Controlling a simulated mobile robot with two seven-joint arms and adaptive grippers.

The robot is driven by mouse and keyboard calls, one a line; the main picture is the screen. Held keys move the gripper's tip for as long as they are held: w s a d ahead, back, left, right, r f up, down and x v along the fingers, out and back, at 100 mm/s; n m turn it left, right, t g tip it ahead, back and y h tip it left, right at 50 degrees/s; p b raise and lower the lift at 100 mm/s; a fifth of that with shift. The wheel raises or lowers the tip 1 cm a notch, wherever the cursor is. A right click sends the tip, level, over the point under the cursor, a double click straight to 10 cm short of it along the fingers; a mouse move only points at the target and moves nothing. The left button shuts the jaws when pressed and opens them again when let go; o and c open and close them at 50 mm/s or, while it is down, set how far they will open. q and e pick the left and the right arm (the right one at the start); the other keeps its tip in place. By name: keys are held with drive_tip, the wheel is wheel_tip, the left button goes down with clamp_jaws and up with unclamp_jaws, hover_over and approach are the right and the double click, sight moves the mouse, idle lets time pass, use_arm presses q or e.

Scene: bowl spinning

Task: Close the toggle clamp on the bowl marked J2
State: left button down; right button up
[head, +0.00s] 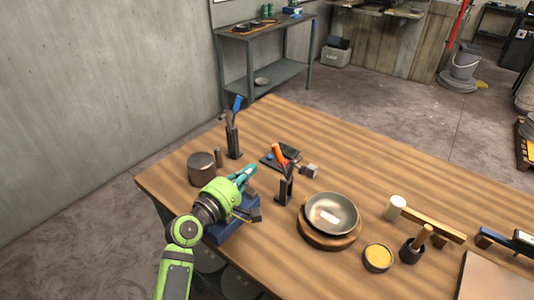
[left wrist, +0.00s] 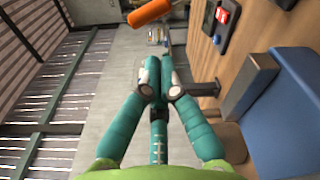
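A grey metal bowl (head: 345,207) with a white label sits on a round wooden base; I cannot read the marking. Left of it stands a toggle clamp (head: 286,188) with a dark upright body and a raised, tilted orange-red handle (head: 279,154). An orange handle also shows at the top of the left wrist view (left wrist: 148,12). Another dark clamp (head: 232,142) with a raised blue handle stands farther back. My left gripper (head: 249,171), green with teal fingers, is left of the orange-handled clamp, apart from it. Its fingertips (left wrist: 160,75) are together with nothing visible between them. My right gripper is out of view.
A blue block (head: 228,226) lies below my left gripper and shows in the left wrist view (left wrist: 300,105). A grey cylinder (head: 201,168) stands to the left.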

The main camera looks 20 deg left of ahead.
use_arm(q)
drive_tip(key=x, duration=0.7)
drive_tip(key=shift+w+d+m+p, duration=0.25)
drive_tip(key=shift+m+p, duration=0.05)
drive_tip(key=shift+p, duration=0.1)
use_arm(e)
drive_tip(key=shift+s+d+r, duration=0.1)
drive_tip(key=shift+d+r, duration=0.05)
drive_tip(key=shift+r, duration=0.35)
use_arm(q)
drive_tip(key=shift+d+r+m, duration=0.2)
drive_tip(key=shift+d+m, duration=0.05)
drive_tip(key=shift+m, duration=0.15)
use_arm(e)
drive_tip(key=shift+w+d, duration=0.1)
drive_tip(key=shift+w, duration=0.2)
use_arm(q)
drive_tip(key=s+d+m+p, duration=0.1)
drive_tip(key=s+d+m, duration=0.2)
drive_tip(key=d+m, duration=0.7)
drive_tip(key=shift+s+m+t+p, duration=0.3)
drive_tip(key=shift+s+m, duration=0.1)
drive_tip(key=shift+m, duration=1.8)
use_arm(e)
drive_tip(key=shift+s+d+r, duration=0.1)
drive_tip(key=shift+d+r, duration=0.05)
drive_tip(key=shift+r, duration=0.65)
use_arm(q)
drive_tip(key=shift+r, duration=0.1)
